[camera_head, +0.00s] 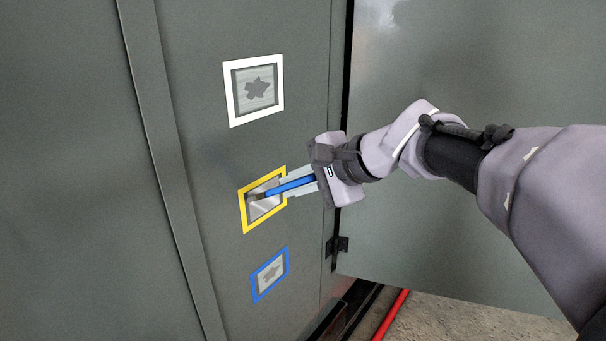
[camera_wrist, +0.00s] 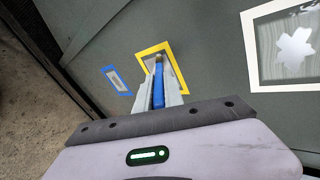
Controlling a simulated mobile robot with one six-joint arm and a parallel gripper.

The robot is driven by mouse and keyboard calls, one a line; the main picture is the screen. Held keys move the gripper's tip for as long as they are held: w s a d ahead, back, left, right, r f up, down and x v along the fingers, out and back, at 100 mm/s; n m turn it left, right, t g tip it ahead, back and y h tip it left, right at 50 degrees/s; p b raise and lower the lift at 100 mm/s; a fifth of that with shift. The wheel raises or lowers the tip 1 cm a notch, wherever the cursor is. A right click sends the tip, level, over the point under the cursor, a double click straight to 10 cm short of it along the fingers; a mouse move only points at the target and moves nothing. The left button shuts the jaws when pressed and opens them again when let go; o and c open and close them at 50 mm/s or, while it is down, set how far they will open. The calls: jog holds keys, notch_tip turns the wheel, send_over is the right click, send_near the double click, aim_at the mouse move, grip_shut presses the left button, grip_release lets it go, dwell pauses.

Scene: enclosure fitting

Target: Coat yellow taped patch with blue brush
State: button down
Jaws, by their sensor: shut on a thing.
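The yellow taped patch (camera_head: 242,212) is the middle of three framed patches on the grey enclosure panel; its yellow frame also shows in the wrist view (camera_wrist: 141,52). Inside it the surface looks pale and shiny, and any dark mark is partly hidden by the brush. My gripper (camera_head: 287,186) is shut on the blue brush (camera_head: 290,186), whose blue handle shows between the fingers in the wrist view (camera_wrist: 158,92). The brush tip lies over the inside of the yellow frame; I cannot tell whether it touches the surface.
A white taped patch (camera_head: 228,97) with a dark blotch is above, and a blue taped patch (camera_head: 256,285) is below. An open grey door (camera_head: 440,240) stands to the right, behind my arm. A red tube (camera_head: 392,314) lies on the floor.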

jog(key=shift+s+a, duration=0.35)
jog(key=shift+s, duration=0.15)
jog(key=shift+d, duration=0.25)
jog(key=shift+s+d+b, duration=0.45)
jog(key=shift+s+d, duration=0.45)
jog(key=shift+d, duration=0.2)
jog(key=shift+s+d+b, duration=0.4)
jog(key=shift+s+d, duration=0.5)
jog(key=shift+d, duration=0.15)
jog(key=shift+s+d+b, duration=0.3)
jog(key=shift+s+d, duration=0.6)
jog(key=shift+d, duration=0.25)
